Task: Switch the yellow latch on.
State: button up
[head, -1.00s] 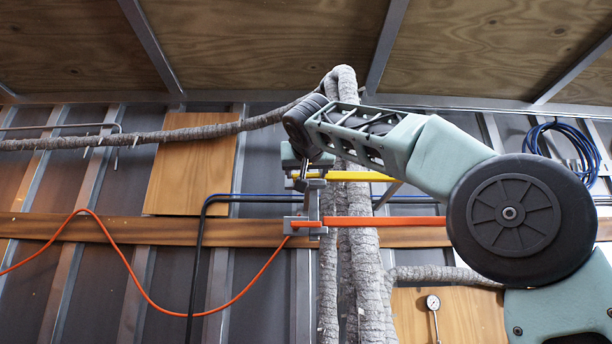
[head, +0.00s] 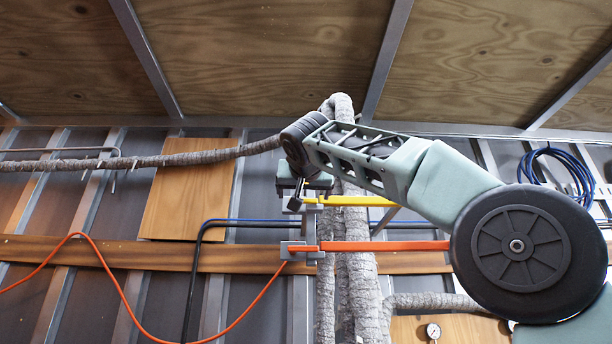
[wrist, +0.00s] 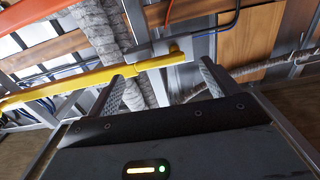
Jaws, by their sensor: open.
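The yellow latch (head: 345,201) is a long yellow bar lying about level in the head view, in front of grey wrapped pipes. In the wrist view the yellow latch (wrist: 85,79) runs from the left edge to a grey bracket (wrist: 140,52), where its end sits. My gripper (head: 297,196) is at the left end of the latch in the head view. In the wrist view my gripper (wrist: 165,68) is open and empty, its two fingers spread, with the latch's end just past the fingertips. I cannot tell whether they touch.
An orange bar (head: 385,246) runs below the yellow latch, with an orange cable (head: 120,288) hanging to the left. Grey wrapped pipes (head: 355,285) stand right behind. A wooden panel (head: 188,190) and blue pipe (head: 255,221) are on the wall.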

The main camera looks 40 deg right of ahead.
jog(key=b+v, duration=0.2)
jog(key=v, duration=1.3)
jog(key=shift+b, duration=0.3)
jog(key=w+a+f+n+g+y, duration=0.1)
jog(key=w+a+f+n+y, duration=0.1)
jog(key=w+a+f+n, duration=0.3)
jog(key=w+a+f+y, duration=0.1)
jog(key=a+f+y, duration=0.15)
jog(key=f, duration=0.45)
jog(key=w+a+f+n+g+y, duration=0.1)
jog(key=w+a+f+n+y, duration=0.1)
jog(key=w+a+f+n, duration=0.3)
jog(key=s+a+f+n+g+y, duration=0.1)
jog(key=s+a+f+g, duration=0.15)
jog(key=f, duration=0.65)
jog(key=s+a+f+n+g+y, duration=0.1)
jog(key=a+f+y, duration=0.15)
jog(key=f, duration=0.65)
jog(key=s+a+f+n+g, duration=0.1)
jog(key=s+f+g, duration=0.3)
jog(key=f, duration=0.7)
jog(key=s+a+f+n+g, duration=0.15)
jog(key=s+f, duration=0.45)
jog(key=f, duration=0.6)
jog(key=s+d+f+g, duration=0.3)
jog(key=s+f+g, duration=0.1)
jog(key=s+f, duration=0.9)
jog(key=shift+s+d+y, duration=0.25)
jog(key=shift+d+y, duration=0.05)
jog(key=shift+d, duration=0.05)
